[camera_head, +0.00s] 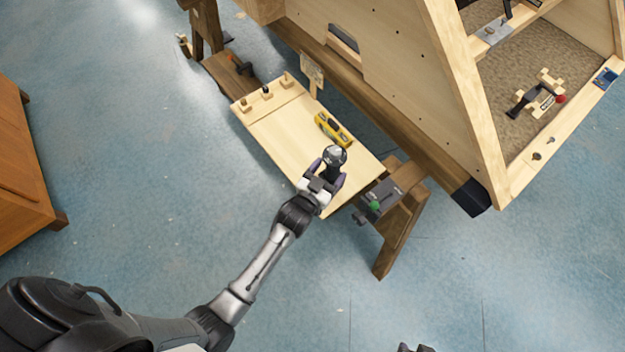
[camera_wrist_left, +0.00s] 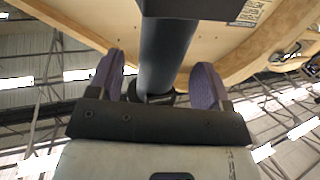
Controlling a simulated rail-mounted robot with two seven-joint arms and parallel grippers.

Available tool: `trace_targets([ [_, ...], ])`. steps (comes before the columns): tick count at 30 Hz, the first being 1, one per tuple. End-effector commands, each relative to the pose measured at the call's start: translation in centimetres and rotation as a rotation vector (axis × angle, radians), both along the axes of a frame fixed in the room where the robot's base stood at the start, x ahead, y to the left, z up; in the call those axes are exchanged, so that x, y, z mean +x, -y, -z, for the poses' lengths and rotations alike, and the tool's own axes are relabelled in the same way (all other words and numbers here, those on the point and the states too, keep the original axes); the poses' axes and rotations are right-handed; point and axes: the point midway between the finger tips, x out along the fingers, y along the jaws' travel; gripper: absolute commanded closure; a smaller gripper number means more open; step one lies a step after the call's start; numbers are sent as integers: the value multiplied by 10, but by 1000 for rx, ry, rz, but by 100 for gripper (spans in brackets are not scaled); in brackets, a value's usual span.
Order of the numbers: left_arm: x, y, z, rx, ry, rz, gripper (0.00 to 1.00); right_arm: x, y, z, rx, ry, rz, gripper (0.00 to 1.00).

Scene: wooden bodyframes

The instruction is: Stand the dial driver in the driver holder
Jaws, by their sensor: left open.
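My left gripper (camera_head: 333,168) is over the near right part of a pale board, with its fingers apart. A round grey and dark object (camera_head: 335,155), which looks like the dial driver, shows at its fingertips. In the left wrist view a dark cylinder (camera_wrist_left: 166,55) with a wide dark block at its end runs between the purple finger pads (camera_wrist_left: 158,82). Gaps show beside the pads. Pale blocks (camera_head: 266,93) stand along the board's far left end; I cannot tell for certain which is the driver holder. A dark shape (camera_head: 416,348) at the bottom edge may be my right gripper.
A yellow and black tool (camera_head: 333,130) lies on the board (camera_head: 285,130) close to my left gripper. A grey vise-like device (camera_head: 380,195) with a green part stands at right. A large wooden frame (camera_head: 400,75) rises behind. The board's middle is clear.

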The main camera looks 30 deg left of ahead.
Motion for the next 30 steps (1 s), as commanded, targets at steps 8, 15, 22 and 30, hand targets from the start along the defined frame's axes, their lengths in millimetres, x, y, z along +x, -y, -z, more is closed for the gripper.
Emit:
trace_targets([
  [8,-58,-4,-2,0,-1,1,28,0,0,-17,-2,0,-2,57],
  [15,-95,-6,-2,0,1,1,28,0,3,-24,-9,0,-5,57],
  [22,-114,-7,-2,0,3,0,28,0,3,-27,-11,0,-7,57],
  [30,-152,-9,-2,-1,0,0,28,0,2,-35,-8,0,-5,57],
])
